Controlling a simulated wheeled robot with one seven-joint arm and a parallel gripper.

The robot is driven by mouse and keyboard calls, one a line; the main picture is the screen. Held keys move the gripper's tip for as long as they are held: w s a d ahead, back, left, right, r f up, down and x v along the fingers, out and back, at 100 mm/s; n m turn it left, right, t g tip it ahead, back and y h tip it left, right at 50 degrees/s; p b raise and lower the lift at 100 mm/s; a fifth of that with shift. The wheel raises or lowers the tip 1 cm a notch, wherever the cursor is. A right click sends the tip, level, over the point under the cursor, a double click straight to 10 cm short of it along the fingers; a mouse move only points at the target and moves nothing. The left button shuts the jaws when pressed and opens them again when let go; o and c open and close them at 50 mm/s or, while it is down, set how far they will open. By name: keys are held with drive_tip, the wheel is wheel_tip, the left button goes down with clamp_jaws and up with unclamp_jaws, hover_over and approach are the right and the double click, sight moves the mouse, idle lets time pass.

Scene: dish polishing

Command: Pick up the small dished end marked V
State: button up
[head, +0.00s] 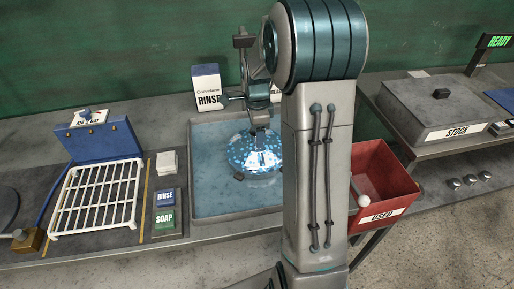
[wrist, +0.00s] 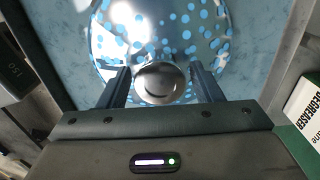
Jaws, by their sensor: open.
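My gripper (head: 261,127) is over the shallow water tray, above a shiny dome-shaped piece (head: 256,153) covered with blue spots. In the wrist view my gripper (wrist: 160,75) is open, one finger on each side of a small round silver piece (wrist: 160,83). The spotted dome (wrist: 155,35) lies beyond and beneath that round piece. I cannot tell whether the fingers touch the round piece. No V mark is legible in either view, so I cannot tell which thing is the small dished end marked V.
The tray's rim (head: 240,213) surrounds the dome. A white rack (head: 97,197) and blue RINSE and green SOAP blocks (head: 164,219) are at left. A red USED bin (head: 385,180) is right of my arm, and a STOCK box (head: 440,105) beyond. A DEGREASER box (wrist: 305,110) stands near my gripper.

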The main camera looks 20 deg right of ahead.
clamp_jaws()
drive_tip(key=shift+w+r, duration=0.1)
drive_tip(key=shift+r, duration=0.05)
drive_tip(key=shift+r, duration=0.1)
